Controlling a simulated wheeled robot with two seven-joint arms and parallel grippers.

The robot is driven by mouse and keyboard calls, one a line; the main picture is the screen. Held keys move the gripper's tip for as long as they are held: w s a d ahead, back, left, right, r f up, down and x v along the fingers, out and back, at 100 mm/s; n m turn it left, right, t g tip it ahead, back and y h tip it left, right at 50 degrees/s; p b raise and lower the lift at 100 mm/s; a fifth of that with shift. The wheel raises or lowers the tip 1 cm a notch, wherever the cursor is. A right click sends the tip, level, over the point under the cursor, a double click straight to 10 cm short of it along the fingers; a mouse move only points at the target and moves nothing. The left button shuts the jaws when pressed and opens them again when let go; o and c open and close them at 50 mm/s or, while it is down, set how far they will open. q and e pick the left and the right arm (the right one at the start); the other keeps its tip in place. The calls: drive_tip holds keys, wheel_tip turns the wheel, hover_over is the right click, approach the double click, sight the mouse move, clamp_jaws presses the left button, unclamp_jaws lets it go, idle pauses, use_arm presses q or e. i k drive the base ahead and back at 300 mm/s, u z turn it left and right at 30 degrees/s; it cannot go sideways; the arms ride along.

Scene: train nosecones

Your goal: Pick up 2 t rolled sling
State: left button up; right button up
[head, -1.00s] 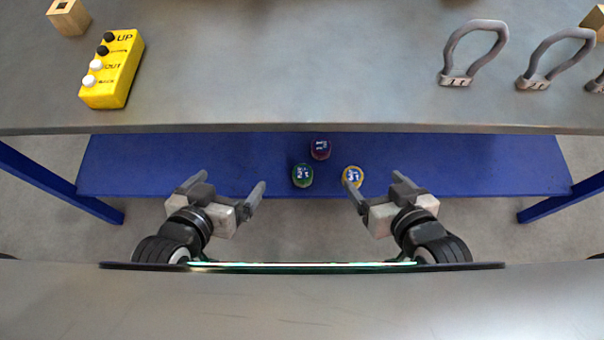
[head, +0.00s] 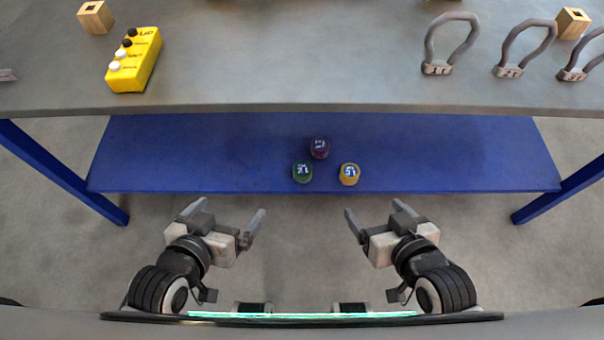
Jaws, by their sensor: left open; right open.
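Three small rolled slings sit close together on the blue lower shelf (head: 200,155) under the table: a green one (head: 302,173) at front left, a purple one (head: 319,148) behind, and a yellow one (head: 349,174) at front right. Each has a small label; the green one's seems to read 2 t, but the print is blurred. My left gripper (head: 226,212) is open and empty, below and left of the green roll. My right gripper (head: 373,209) is open and empty, below and right of the yellow roll. Neither gripper touches a roll.
The grey tabletop (head: 280,60) overhangs the shelf's back. On it are a yellow button box (head: 134,60), grey shackle-like loops (head: 450,43), (head: 525,48) and wooden blocks (head: 95,17), (head: 572,23). Blue legs (head: 65,170), (head: 560,190) stand at both sides. Bare floor lies between the grippers.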

sight(303, 170)
drive_tip(key=u, duration=2.55)
drive_tip(key=k, duration=1.5)
drive_tip(key=z, duration=1.9)
drive_tip(key=i, duration=0.5)
